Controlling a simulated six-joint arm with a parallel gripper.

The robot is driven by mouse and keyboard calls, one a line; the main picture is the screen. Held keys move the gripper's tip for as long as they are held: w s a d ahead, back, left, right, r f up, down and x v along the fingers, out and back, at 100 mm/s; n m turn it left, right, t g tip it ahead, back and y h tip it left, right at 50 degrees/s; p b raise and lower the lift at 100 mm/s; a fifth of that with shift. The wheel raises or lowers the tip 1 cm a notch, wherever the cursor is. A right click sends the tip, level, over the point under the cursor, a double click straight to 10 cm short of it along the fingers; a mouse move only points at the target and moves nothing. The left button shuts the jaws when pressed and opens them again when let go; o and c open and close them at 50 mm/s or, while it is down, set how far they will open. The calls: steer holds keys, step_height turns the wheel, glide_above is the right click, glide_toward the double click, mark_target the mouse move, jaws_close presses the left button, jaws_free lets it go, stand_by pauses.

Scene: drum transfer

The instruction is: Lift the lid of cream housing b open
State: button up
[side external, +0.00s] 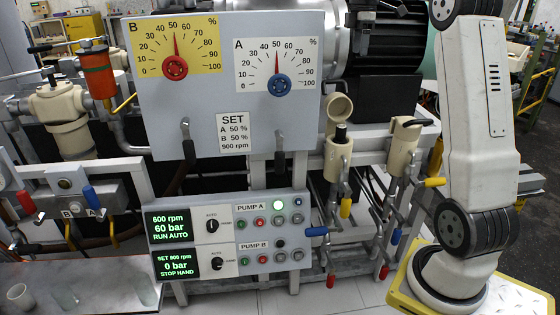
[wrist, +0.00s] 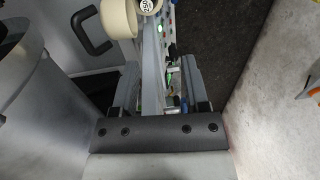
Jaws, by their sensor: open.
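Two cream housings stand right of the grey panel in the side view. The left cream housing (side external: 338,158) has its round lid (side external: 340,106) tilted up, with a dark part at its mouth. The right cream housing (side external: 404,138) has its top covered, with a dark handle sticking out to the right. I cannot read a letter on either, so I cannot tell which is b. The wrist view shows a cream round part (wrist: 118,18) at the top, ahead of my gripper. My gripper (wrist: 160,72) is open, with nothing seen held; it is out of the side view.
The control box (side external: 230,234) and dial panel (side external: 230,85) stand left of the housings. Pipes and coloured valve handles, including a yellow one (side external: 346,208), crowd below them. A black handle (wrist: 91,30) shows upper left in the wrist view.

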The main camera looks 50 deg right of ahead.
steer(key=shift+s+a+r, duration=0.25)
steer(key=shift+s+a, duration=0.1)
steer(key=shift+s, duration=0.2)
steer(key=shift+w+d, duration=0.1)
jaws_close()
steer(key=w+d+t, duration=0.1)
steer(key=t, duration=0.1)
steer(key=d+t, duration=0.2)
steer(key=w+d+t, duration=0.1)
steer(key=shift+w+d+r+m+t+h, duration=0.1)
steer(key=shift+w+d+m+t+h, duration=0.2)
steer(key=shift+w+d+t, duration=0.1)
